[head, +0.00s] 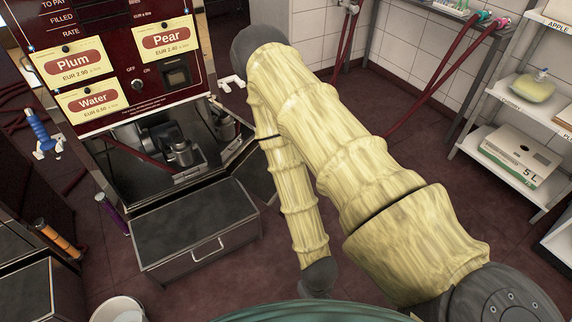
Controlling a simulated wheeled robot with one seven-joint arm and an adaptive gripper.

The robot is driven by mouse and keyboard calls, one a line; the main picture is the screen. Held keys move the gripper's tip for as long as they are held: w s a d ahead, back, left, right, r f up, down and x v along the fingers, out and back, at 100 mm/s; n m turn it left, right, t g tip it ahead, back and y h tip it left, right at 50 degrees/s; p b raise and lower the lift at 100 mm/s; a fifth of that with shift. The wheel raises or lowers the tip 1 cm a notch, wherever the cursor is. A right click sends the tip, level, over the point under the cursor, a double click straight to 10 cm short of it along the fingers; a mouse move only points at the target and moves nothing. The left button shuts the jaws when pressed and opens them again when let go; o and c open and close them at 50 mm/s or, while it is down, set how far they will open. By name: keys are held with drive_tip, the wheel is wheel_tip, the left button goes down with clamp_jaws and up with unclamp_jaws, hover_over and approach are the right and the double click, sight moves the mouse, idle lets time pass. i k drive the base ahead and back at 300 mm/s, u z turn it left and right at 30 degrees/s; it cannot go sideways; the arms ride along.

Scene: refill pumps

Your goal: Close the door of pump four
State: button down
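A dark red pump (110,65) stands at the left with fruit and water labels; no number four is readable on it. Below its panel the cabinet is open, showing grey machinery (180,150) inside. A dark panel (240,158) stands out at the right side of this opening and looks like its swung-open door. My arm hides part of that panel. My arm rises from the lower right, bends at the upper left and comes back down to a dark joint near the bottom middle. My gripper is not visible.
A dark box with a handle (195,235) sits below the open cabinet. A blue nozzle (38,128) hangs left of the pump. A white bucket (117,309) is at the bottom left. Shelves (500,150) stand at the right. Reddish floor (400,165) is clear between.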

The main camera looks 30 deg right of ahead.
sight(242, 155)
drive_tip(key=z, duration=2)
drive_tip(key=i, duration=2.5)
drive_tip(key=u, duration=2.1)
drive_tip(key=k, duration=0.65)
drive_tip(key=z, duration=0.1)
